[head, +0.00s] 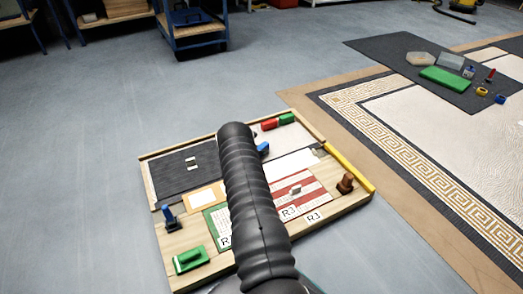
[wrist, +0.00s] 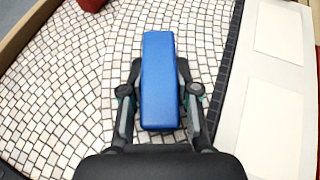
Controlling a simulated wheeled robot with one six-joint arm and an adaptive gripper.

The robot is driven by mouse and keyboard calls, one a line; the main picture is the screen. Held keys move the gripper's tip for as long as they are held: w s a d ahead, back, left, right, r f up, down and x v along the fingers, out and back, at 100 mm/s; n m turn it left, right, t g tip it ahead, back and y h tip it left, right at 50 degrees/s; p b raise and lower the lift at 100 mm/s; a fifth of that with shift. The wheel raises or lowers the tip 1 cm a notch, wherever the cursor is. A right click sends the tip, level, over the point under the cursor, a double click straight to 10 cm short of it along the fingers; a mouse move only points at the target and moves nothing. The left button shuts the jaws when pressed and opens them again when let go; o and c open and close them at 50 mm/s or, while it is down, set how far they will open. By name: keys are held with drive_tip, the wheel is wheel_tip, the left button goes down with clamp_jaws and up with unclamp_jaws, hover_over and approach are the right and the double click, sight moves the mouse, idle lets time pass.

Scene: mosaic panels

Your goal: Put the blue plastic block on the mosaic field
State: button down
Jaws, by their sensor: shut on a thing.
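My gripper (wrist: 160,100) is shut on the blue plastic block (wrist: 158,75), with one finger on each long side. The block lies lengthwise away from me over the pale mosaic field (wrist: 75,85) of small white tiles with dark joints. I cannot tell whether its underside touches the tiles. In the head view, a bit of the blue block (head: 263,149) shows to the right of my black arm, which hides the gripper and part of the board.
The wooden board (head: 149,180) also bears a red block (head: 268,124), a green block (head: 287,118), a green-handled tool (head: 189,260), a brown knob (head: 345,183) and a yellow bar (head: 350,168). A wooden rim (wrist: 22,40) runs along the field's left edge.

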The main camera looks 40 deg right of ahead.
drive_tip(key=c, duration=0.9)
unclamp_jaws()
drive_tip(key=shift+f, duration=0.1)
drive_tip(key=shift+o, duration=0.2)
